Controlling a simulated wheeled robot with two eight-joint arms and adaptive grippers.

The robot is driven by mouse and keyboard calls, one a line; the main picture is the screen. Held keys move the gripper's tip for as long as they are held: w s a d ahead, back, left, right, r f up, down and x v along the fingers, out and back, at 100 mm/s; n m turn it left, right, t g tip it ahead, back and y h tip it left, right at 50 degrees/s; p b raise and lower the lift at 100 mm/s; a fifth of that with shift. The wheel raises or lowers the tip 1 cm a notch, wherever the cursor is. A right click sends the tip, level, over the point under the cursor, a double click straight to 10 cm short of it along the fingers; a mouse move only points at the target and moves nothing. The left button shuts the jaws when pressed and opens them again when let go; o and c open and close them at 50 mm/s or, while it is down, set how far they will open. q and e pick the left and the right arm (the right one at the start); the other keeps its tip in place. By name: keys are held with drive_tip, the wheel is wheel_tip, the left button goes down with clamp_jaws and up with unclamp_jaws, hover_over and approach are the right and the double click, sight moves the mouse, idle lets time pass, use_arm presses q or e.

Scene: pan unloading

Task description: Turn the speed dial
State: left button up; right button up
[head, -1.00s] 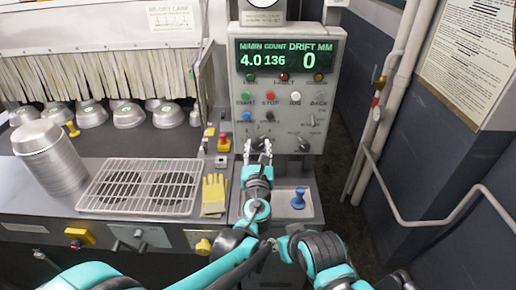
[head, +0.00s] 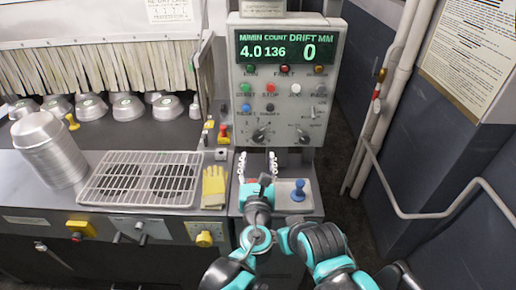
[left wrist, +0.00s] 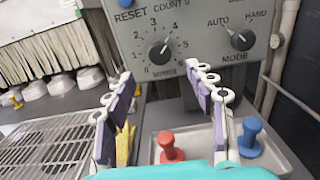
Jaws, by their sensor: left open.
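The speed dial (head: 259,135) is a dark round knob on the lower left of the grey control panel (head: 243,112). In the left wrist view the dial (left wrist: 160,51) has a numbered scale, and its white mark points up and right, near 4. The green display (head: 285,48) reads 4.0, 136 and 0. My left gripper (head: 257,158) is open and empty, just below and in front of the dial, apart from it. In the left wrist view its fingers (left wrist: 160,76) stand wide on either side below the dial. My right gripper is not in view.
The mode knob (left wrist: 241,40) is right of the dial. A red-handled piece (left wrist: 168,147) and a blue one (left wrist: 250,137) stand in a tray below. Yellow gloves (head: 214,187), a wire rack (head: 140,181) and stacked pans (head: 48,150) are on the left.

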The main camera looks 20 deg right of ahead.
use_arm(q)
drive_tip(key=v, duration=0.3)
idle(0.5)
drive_tip(key=w+a+f+n+g+y, duration=0.1)
drive_tip(key=a+f+n+g+y, duration=0.15)
drive_tip(key=a+n, duration=0.75)
drive_tip(key=a+f+n+g+y, duration=0.15)
drive_tip(key=a+n+y, duration=0.25)
drive_tip(key=a+n, duration=0.55)
drive_tip(key=s+a+f+n+g, duration=0.3)
drive_tip(key=s+a+n, duration=0.3)
drive_tip(key=n, duration=0.4)
drive_tip(key=s+a+f+n+g+h, duration=0.1)
drive_tip(key=s+a+f+n+g, duration=0.2)
drive_tip(key=s+a+n, duration=0.3)
drive_tip(key=s+f+n, duration=0.1)
drive_tip(key=s+n, duration=0.1)
drive_tip(key=n, duration=0.1)
drive_tip(key=shift+s+a+n, duration=0.35)
drive_tip(key=shift+s, duration=0.05)
